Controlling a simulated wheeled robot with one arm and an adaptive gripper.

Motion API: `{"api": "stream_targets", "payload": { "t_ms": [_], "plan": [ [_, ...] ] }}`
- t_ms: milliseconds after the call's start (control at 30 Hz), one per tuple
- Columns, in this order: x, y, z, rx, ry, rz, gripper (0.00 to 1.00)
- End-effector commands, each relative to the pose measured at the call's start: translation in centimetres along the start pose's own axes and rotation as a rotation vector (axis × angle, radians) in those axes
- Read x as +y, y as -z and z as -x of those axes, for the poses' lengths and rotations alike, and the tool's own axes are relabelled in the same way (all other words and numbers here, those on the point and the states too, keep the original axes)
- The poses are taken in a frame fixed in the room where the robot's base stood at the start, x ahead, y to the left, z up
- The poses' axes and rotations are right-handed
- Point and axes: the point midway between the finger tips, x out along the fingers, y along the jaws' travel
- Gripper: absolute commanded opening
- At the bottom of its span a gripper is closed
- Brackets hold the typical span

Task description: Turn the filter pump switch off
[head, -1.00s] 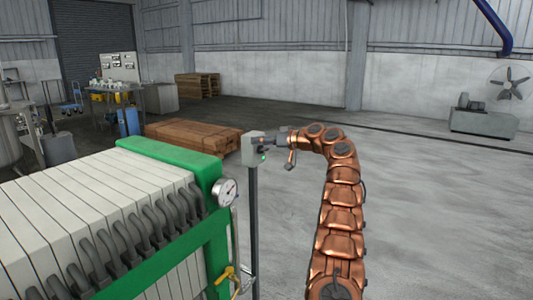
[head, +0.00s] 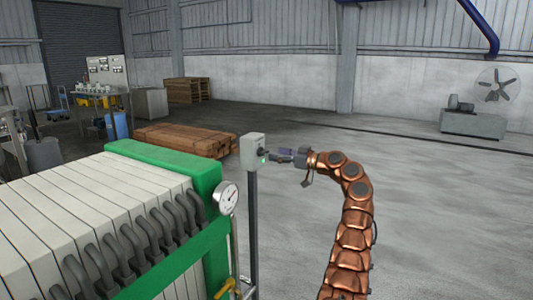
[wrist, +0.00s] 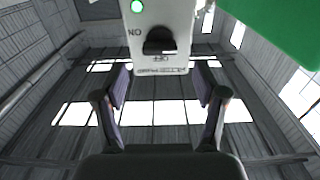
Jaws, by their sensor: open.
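The filter pump switch is a grey box (head: 253,152) on a thin post beside the filter press. Its small green lamp (head: 263,160) is lit. In the wrist view the box (wrist: 172,14) is upside down at the top, with a lit green lamp (wrist: 137,6), lettering, and a black knob (wrist: 159,41) near its edge. Which way the knob points is hard to tell. My gripper (head: 284,155) is just right of the box in the head view. In the wrist view my gripper (wrist: 160,88) is open and empty, its fingers apart below the knob.
The green-framed filter press (head: 170,170) with a round gauge (head: 228,197) stands close left of the post. A yellow valve handle (head: 228,287) is low beside it. A timber stack (head: 185,139) lies behind. The floor to the right is clear up to the fan (head: 497,86).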

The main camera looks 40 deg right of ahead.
Motion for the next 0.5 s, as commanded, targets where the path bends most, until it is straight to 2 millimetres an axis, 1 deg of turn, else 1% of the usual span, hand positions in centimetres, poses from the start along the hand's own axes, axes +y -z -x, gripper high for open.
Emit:
{"api": "stream_targets", "payload": {
  "t_ms": [33,100,200,400,500],
  "plan": [
    [-0.1,0.1,-0.9,0.000,0.003,-0.002,0.71],
    [-0.1,0.1,-2.0,-0.001,0.003,-0.003,0.71],
    [0.0,0.1,-3.1,0.001,0.000,-0.004,0.71],
    [-0.1,0.1,-4.6,0.001,0.002,0.000,0.71],
    [-0.2,0.1,-4.9,0.000,0.003,0.000,0.71]
  ]
}}
